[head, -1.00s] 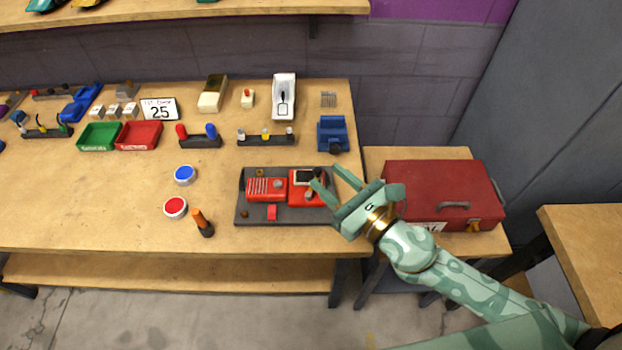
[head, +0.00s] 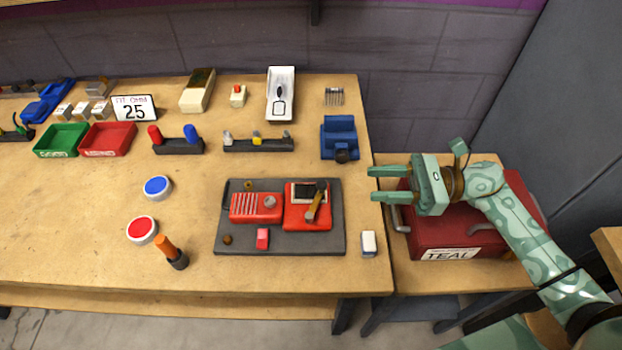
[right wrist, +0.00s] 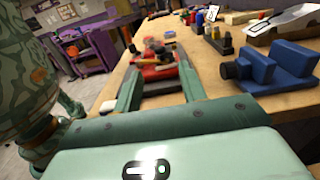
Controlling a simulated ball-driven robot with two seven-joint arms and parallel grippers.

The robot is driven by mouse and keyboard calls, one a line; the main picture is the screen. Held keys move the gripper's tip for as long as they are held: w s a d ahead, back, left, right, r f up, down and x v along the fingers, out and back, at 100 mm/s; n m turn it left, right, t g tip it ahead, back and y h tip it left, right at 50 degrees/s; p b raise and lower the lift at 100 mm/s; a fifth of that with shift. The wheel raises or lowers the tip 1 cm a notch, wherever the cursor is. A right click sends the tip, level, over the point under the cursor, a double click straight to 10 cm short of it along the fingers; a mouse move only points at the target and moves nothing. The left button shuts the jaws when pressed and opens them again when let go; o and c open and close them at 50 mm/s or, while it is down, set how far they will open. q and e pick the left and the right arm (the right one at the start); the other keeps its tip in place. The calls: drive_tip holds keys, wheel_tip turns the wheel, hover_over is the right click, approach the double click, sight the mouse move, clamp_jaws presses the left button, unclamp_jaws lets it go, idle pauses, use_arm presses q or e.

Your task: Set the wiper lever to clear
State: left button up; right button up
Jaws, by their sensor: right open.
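A dark board (head: 280,247) lies near the right end of the table with two red units on it. The right red unit (head: 293,222) has a dark window in a pale frame. A tan lever with a dark knob (head: 313,207), which looks like the wiper lever, slants across this window, knob end up and to the right. I cannot read any marking for clear. My right gripper (head: 372,184) is open and empty, right of the board, its fingers pointing left towards it. The right wrist view shows the red units (right wrist: 158,68) beyond the open fingers. My left gripper is not in view.
A blue vise-like block (head: 339,138) stands behind the board. A small white-topped block (head: 368,243) stands right of it. A red toolbox (head: 470,228) is below my right gripper. An orange-handled tool (head: 170,250) and red and blue buttons stand left; the table between is clear.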

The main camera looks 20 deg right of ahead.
sight(311, 194)
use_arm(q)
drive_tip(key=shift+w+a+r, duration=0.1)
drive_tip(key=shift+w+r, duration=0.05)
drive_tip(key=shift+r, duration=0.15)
use_arm(e)
drive_tip(key=x, duration=1.3)
drive_tip(key=shift+a, duration=0.25)
